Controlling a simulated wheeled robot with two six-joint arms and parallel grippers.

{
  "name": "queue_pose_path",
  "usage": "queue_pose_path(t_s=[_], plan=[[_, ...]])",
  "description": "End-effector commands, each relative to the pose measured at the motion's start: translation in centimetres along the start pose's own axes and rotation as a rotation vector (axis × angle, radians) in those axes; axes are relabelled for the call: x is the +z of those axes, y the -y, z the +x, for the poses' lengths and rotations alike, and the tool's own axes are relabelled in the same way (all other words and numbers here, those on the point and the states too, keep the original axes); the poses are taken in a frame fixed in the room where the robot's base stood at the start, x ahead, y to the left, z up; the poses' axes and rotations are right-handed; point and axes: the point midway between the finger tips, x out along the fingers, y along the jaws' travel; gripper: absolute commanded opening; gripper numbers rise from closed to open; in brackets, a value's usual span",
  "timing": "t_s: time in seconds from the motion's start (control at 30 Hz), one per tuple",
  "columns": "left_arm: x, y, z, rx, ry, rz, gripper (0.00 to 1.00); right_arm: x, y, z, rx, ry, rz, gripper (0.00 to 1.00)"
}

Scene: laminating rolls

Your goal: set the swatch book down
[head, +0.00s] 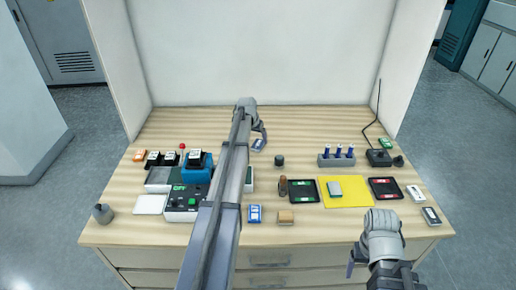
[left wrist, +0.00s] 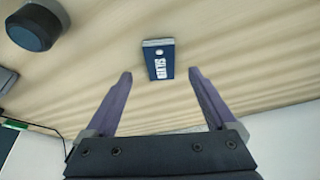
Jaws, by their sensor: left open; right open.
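A small dark blue swatch book (head: 258,145) marked SILVER lies flat on the wooden table, towards the back middle. In the left wrist view the swatch book (left wrist: 160,61) has a pale edge and a white dot. My left gripper (head: 258,128) reaches over the table to it. In the left wrist view the open fingers of my left gripper (left wrist: 160,74) stand apart on either side of the book's near end, with gaps and nothing between them gripped. My right gripper (head: 378,262) is open and empty at the front right edge of the table.
A black round knob-like piece (head: 279,160) stands near the book. A laminating machine (head: 185,203) is at left, partly behind my left arm. Two dark trays, a yellow mat (head: 356,192) and a rack of blue-capped bottles (head: 337,160) are at right. The back middle is mostly clear.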

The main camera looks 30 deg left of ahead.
Motion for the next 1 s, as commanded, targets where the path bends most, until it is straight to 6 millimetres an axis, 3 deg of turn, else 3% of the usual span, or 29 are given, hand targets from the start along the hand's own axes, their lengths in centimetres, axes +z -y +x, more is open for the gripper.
queue_pose_path(t_s=[0.3, 0.6, 1.0], plan=[[0.1, 0.1, 4.4, 0.0, 0.0, 0.0, 0.9, -0.2, 0.4, 4.1, 0.0, 0.0, 0.0, 0.79], [0.0, 0.1, 4.5, 0.0, 0.0, 0.0, 0.9, -0.2, 0.4, 4.1, 0.0, 0.0, 0.0, 0.79], [0.1, 0.1, 4.5, 0.0, 0.0, 0.0, 0.46, -0.2, 0.4, 4.1, 0.0, 0.0, 0.0, 0.79]])
